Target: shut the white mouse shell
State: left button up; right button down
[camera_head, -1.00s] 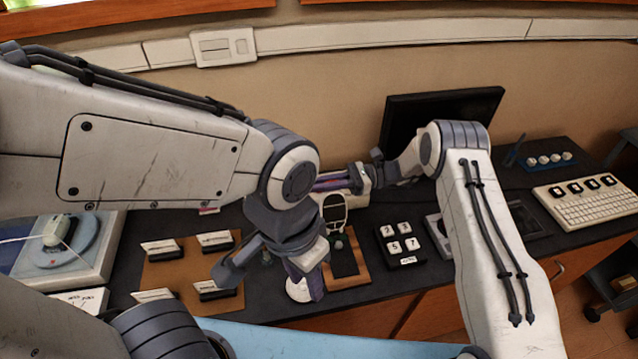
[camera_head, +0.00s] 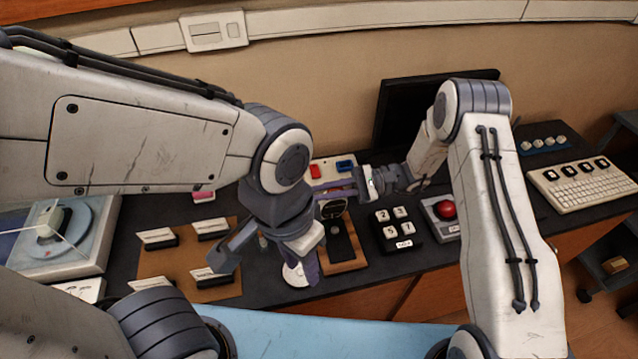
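The brown board (camera_head: 357,258) carries a black pad. A black keypad (camera_head: 396,230) and a red button (camera_head: 446,209) stand to its right. A brown panel with several labelled blocks (camera_head: 222,292) is at left. A monitor (camera_head: 395,105) stands behind.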

jog(key=shift+s+d, duration=0.2)
jog(key=shift+s, duration=0.3)
jog(key=shift+f, duration=0.1)
jog(key=c, duration=1)
grip_release()
jog(key=b+v, duration=0.3)
jog(key=v, duration=0.7)
jog(key=shift+d, duration=0.25)
